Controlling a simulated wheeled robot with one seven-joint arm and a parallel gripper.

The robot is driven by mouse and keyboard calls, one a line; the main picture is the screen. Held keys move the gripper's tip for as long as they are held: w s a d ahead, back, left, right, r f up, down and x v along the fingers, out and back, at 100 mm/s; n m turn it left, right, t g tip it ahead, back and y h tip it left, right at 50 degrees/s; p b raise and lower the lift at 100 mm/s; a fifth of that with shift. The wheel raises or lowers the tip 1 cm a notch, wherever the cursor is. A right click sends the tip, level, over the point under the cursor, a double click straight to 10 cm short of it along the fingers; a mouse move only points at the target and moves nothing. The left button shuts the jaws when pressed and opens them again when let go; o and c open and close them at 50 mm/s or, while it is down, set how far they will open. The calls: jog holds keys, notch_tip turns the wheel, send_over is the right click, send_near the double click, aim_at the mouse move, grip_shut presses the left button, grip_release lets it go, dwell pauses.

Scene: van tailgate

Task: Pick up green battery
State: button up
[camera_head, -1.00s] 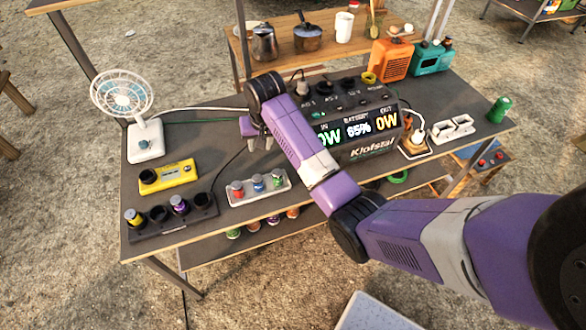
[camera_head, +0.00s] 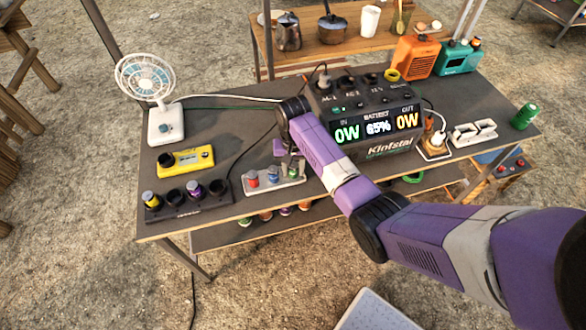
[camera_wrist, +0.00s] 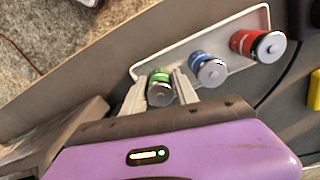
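The green battery (camera_wrist: 160,88) stands in a white tray (camera_wrist: 207,41), at the end of a row with a blue battery (camera_wrist: 208,68) and a red battery (camera_wrist: 258,45). In the head view the green battery (camera_head: 293,171) is partly hidden by my gripper (camera_head: 287,152). In the wrist view my gripper (camera_wrist: 160,86) has one finger on each side of the green battery. The fingers look open around it, very close to its sides; I cannot tell whether they touch it.
A black charger (camera_head: 190,205) and a yellow device (camera_head: 186,160) lie to the left of the tray. A power station (camera_head: 372,130) stands just behind and right of it. A white fan (camera_head: 160,95) stands at the table's far left; a green can (camera_head: 524,116) stands far right.

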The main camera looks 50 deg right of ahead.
aim_at(293, 164)
grip_shut()
dwell(0.3)
notch_tip(293, 164, up, 20)
jog(key=p, duration=0.6)
jog(key=shift+w, duration=0.1)
dwell(0.5)
